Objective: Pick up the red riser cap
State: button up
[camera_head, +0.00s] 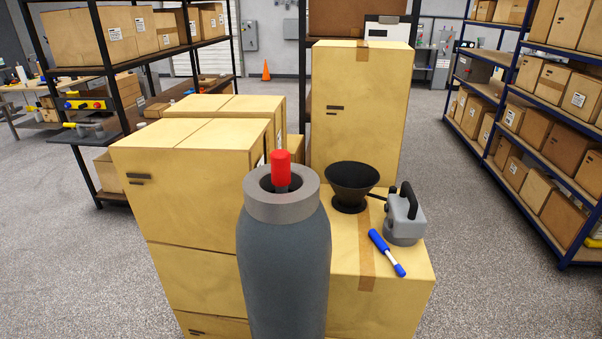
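A small red cylinder (281,164), which looks like the red riser cap, stands upright on a thin grey stem. It rises from the dark opening of a light grey collar (262,207) on top of a dark grey-blue rounded cylinder (284,270). The collar surrounds the stem, and the red part stands mostly above the rim. The lower end of the stem is hidden inside the collar. The base of the cylinder is cut off by the lower picture edge. My gripper is not in view.
Behind the cylinder, a cardboard box (395,287) bears a black funnel (352,178), a grey device with a black handle (404,222) and a blue-and-white tool (385,252). Taller boxes (195,195) stand left and behind (358,105). Shelving flanks both sides; grey floor (490,280) is clear at right.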

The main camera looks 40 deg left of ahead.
aim_at(280, 158)
jog(key=k+j+u, duration=0.1)
jog(key=k+u, duration=0.15)
jog(key=u, duration=0.25)
jog(key=k+j+u, duration=0.15)
jog(key=u, duration=0.9)
